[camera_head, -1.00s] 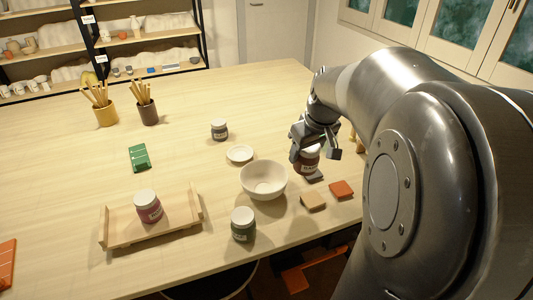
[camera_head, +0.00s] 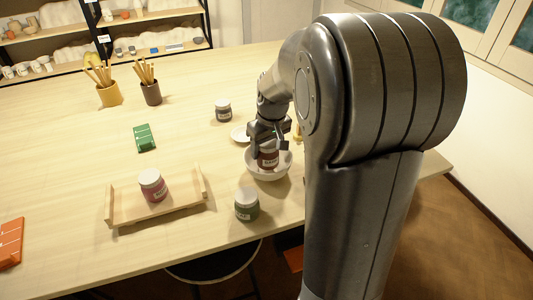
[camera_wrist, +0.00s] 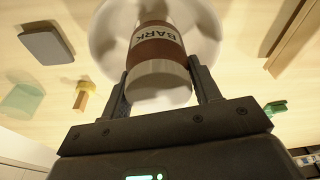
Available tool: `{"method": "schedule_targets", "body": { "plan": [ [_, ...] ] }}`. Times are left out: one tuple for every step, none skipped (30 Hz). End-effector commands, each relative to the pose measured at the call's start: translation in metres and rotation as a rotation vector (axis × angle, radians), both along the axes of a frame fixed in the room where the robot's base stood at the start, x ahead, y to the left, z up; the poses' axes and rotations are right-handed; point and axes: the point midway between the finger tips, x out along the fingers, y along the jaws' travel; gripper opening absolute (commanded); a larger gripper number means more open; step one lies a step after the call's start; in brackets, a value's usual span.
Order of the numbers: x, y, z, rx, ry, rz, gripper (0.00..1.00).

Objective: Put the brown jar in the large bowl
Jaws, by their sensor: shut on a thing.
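The brown jar (camera_head: 268,158) has a white lid and a label reading BARK in the wrist view (camera_wrist: 157,48). My gripper (camera_head: 266,143) is shut on it, with one finger on each side near the lid in the wrist view (camera_wrist: 158,80). The large bowl (camera_head: 284,172) is white and round. In the head view the jar overlaps the bowl's opening, with its lower part within the rim's outline. The bowl shows behind the jar in the wrist view (camera_wrist: 104,42). I cannot tell whether the jar touches the bowl's bottom.
A green jar (camera_head: 246,205) stands just in front of the bowl. Brush pots stand farther back.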

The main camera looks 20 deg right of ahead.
Motion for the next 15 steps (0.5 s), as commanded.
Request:
{"method": "schedule_targets", "body": {
  "plan": [
    [-0.001, 0.0, -0.009, 0.0, 0.005, 0.0, 0.21],
    [-0.001, 0.0, -0.014, 0.0, 0.004, 0.0, 0.21],
    [-0.001, 0.0, -0.019, 0.0, 0.003, -0.001, 0.21],
    [0.0, 0.0, -0.022, 0.001, 0.002, -0.001, 0.21],
    [-0.001, 0.0, -0.024, 0.001, 0.002, -0.001, 0.21],
    [-0.001, 0.0, -0.026, 0.001, 0.002, -0.002, 0.21],
    [0.0, 0.0, -0.027, 0.001, 0.001, -0.001, 0.21],
    [0.0, 0.0, -0.027, 0.001, 0.001, -0.001, 0.21],
    [0.0, 0.0, -0.027, 0.001, 0.0, -0.001, 0.21],
    [0.0, 0.0, -0.027, 0.0, 0.0, -0.001, 0.21],
    [0.0, 0.0, -0.027, 0.0, 0.0, -0.001, 0.21],
    [0.0, 0.0, -0.027, 0.0, 0.0, -0.001, 0.21],
    [0.0, 0.0, -0.027, 0.0, 0.0, -0.001, 0.21],
    [0.0, 0.0, -0.027, 0.0, 0.0, -0.001, 0.21],
    [0.0, 0.0, -0.028, 0.0, 0.0, -0.001, 0.21]
  ]
}}
